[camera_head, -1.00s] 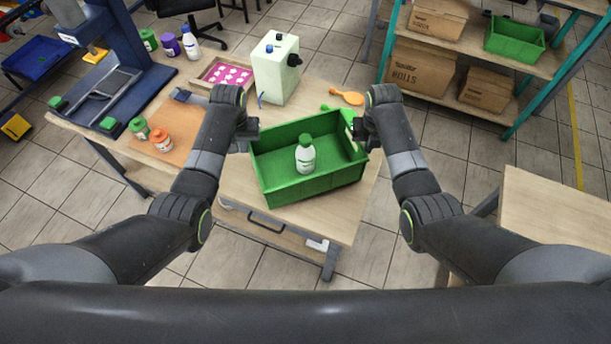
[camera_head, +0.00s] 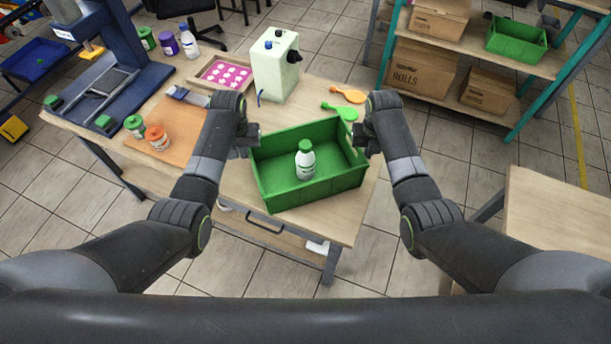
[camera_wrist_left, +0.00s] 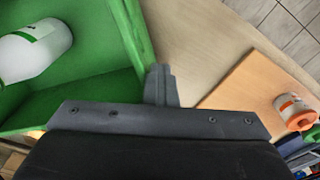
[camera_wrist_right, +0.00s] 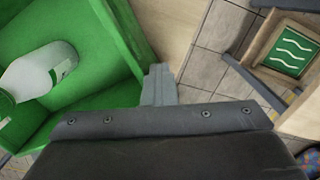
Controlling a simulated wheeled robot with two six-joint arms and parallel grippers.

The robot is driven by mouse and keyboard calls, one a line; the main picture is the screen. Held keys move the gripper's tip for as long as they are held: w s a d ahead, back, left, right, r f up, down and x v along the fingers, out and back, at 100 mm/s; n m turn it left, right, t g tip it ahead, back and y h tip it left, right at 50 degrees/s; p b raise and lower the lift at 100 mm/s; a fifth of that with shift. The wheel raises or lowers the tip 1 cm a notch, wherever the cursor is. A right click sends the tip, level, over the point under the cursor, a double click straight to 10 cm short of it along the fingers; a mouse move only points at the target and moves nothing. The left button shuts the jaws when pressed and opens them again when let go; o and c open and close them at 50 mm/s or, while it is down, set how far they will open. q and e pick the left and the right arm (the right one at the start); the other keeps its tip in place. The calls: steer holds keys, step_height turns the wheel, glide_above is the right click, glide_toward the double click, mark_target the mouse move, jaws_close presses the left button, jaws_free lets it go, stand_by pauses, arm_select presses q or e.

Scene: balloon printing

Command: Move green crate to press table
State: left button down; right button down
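The green crate (camera_head: 305,187) is an open box just over or on the wooden table with the blue press (camera_head: 110,60). I cannot tell whether its base touches the tabletop. A white bottle with a green cap (camera_head: 305,162) stands inside. My left gripper (camera_head: 252,137) is at the crate's left end and my right gripper (camera_head: 362,136) at its right end. In both wrist views the fingers sit close together at the crate's end wall (camera_wrist_left: 130,35), (camera_wrist_right: 122,35) and look shut on it. The exact contact is hidden.
Another table (camera_head: 555,215) is at the right; shelves (camera_head: 470,45) are behind.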

arm_select(q)
steer(key=c, duration=2.2)
jaws_free()
steer(key=shift+a+r, duration=0.1)
steer(key=shift+a, duration=0.1)
steer(key=c, duration=1.8)
jaws_free()
steer(key=shift+s+a, duration=0.1)
steer(key=shift+a, duration=0.35)
arm_select(e)
steer(key=shift+d+r, duration=0.15)
steer(key=shift+d, duration=0.55)
arm_select(q)
steer(key=shift+o, duration=0.2)
steer(key=shift+a, duration=0.1)
arm_select(e)
steer(key=c, duration=1.8)
jaws_free()
steer(key=shift+o, duration=0.2)
arm_select(q)
step_height(320, 180, up, 12)
steer(key=shift+s, duration=0.4)
arm_select(e)
step_height(320, 180, up, 12)
steer(key=shift+s, duration=0.45)
steer(key=shift+d, duration=0.1)
